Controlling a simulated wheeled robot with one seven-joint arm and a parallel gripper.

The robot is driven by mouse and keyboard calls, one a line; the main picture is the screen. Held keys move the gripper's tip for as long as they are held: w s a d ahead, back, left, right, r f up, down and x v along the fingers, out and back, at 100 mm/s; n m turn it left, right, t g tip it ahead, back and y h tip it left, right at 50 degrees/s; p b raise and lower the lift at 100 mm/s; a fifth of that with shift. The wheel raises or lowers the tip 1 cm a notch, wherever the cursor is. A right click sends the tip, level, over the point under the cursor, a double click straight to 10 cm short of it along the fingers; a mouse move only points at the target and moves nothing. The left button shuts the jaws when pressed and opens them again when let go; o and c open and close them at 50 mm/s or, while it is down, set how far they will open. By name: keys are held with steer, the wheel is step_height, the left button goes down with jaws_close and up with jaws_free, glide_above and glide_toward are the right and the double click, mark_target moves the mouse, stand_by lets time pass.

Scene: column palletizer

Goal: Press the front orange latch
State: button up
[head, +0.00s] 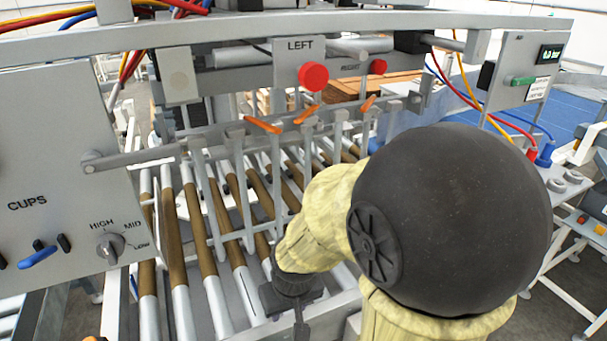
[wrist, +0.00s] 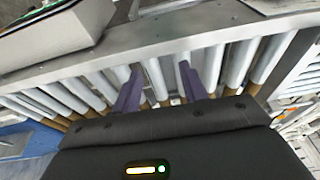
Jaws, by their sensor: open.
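Three orange latches show in the head view on the grey frame above the rollers. The nearest-looking one (head: 263,125) is at the left, a second (head: 306,114) is beside it, and a third (head: 368,102) is farther right. I cannot tell for certain which is the front one. My gripper (wrist: 160,75) is open and empty in the wrist view, its two dark purple fingers apart over the rollers. In the head view it hangs low at the frame's near side, well below and apart from the latches, its fingertips mostly hidden. No latch shows in the wrist view.
A roller bed (head: 213,285) lies under the latches, with upright grey bars (head: 243,190) above it. A red LEFT button (head: 313,77) and a RIGHT button (head: 379,66) sit behind. A CUPS panel (head: 50,150) stands left. My arm covers the right middle.

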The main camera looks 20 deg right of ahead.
steer(key=shift+d, duration=0.15)
steer(key=c, duration=0.9)
steer(key=m, duration=0.1)
steer(key=d+r+m+y, duration=0.1)
steer(key=m, duration=0.1)
steer(key=shift+w+g, duration=0.4)
jaws_close()
steer(key=w+d+r+m+t+y, duration=0.4)
steer(key=w+r+m+y, duration=0.25)
steer(key=w+r, duration=0.35)
steer(key=w+d+r+m+t+y, duration=0.1)
steer(key=w+d+r+t+y, duration=0.2)
steer(key=d+r+t, duration=0.6)
step_height(320, 180, up, 8)
steer(key=shift+d+f+b, duration=0.25)
steer(key=shift+d+b, duration=0.05)
steer(key=shift+d, duration=0.8)
steer(key=shift+m, duration=0.25)
